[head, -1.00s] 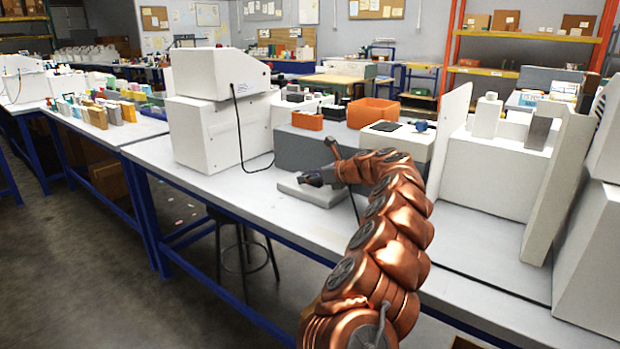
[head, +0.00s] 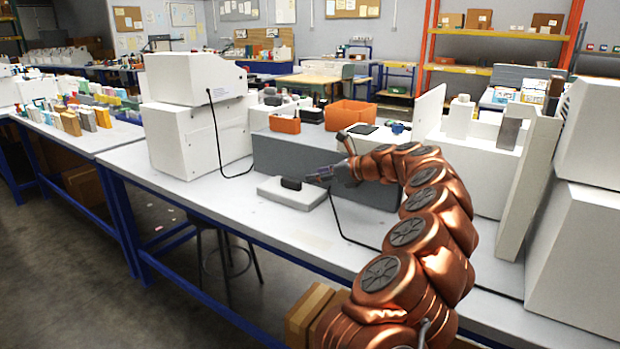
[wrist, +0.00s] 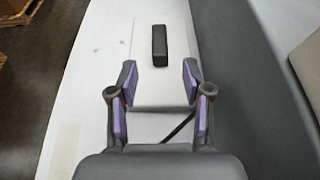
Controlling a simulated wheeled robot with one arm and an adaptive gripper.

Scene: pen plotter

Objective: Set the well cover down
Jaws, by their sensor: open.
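A dark oblong block (head: 291,184) rests on top of a flat light-grey slab (head: 306,199) on the bench, in front of a grey box. I cannot tell whether the well cover is the slab, the block or both as one piece. The block also shows in the wrist view (wrist: 160,46), beyond my fingertips and roughly centred between them. My gripper (wrist: 160,78) is open and empty, with purple pads on its fingers. In the head view my gripper (head: 319,175) is just right of the block, apart from it.
A tall white machine (head: 190,130) stands left of the slab. The grey box (head: 318,168), with orange bins (head: 350,114) beyond it, stands behind. A black cable (head: 343,228) runs over the bench right of the slab. The bench (head: 200,188) front is clear.

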